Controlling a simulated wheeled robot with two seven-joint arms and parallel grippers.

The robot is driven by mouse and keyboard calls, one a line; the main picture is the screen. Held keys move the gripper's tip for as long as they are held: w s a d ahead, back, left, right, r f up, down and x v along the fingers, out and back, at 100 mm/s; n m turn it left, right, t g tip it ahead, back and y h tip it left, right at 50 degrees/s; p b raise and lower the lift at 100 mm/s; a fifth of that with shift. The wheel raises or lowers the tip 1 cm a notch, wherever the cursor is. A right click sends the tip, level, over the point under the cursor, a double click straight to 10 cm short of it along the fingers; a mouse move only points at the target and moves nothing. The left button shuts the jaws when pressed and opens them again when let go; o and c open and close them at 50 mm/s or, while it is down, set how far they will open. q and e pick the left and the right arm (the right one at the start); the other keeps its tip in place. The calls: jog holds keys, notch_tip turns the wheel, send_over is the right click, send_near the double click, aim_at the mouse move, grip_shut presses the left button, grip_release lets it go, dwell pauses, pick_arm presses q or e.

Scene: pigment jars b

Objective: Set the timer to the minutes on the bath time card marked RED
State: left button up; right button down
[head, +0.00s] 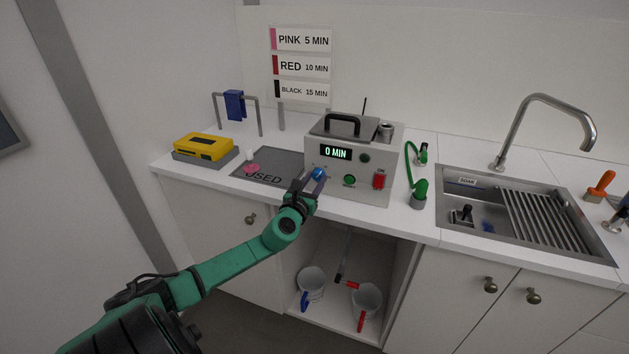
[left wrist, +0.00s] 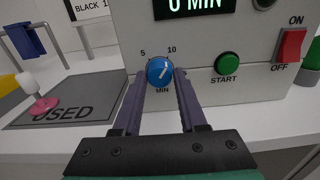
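The timer box (head: 349,183) is a grey metal case on the counter; its display (head: 336,153) reads 0 MIN. A blue knob (head: 319,174) is on its front; in the left wrist view the knob (left wrist: 160,72) has a white pointer line, with 5 and 10 marked above and MIN below. My left gripper (left wrist: 162,78) has one finger on each side of the knob and looks shut on it; it also shows in the head view (head: 314,181). The RED card (head: 301,67) on the wall reads 10 MIN. My right gripper is not in view.
A green START button (head: 349,181) and red ON/OFF switch (head: 379,180) are right of the knob. A USED mat (head: 267,170), yellow box (head: 204,147) and blue cloth on a rack (head: 234,104) are left. A sink (head: 452,204) is right.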

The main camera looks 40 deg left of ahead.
pick_arm(q)
jog(key=shift+o, duration=1.4)
jog(key=shift+s, duration=0.1)
jog(key=v, duration=1.4)
jog(key=shift+s, duration=0.2)
jog(key=shift+d, duration=0.1)
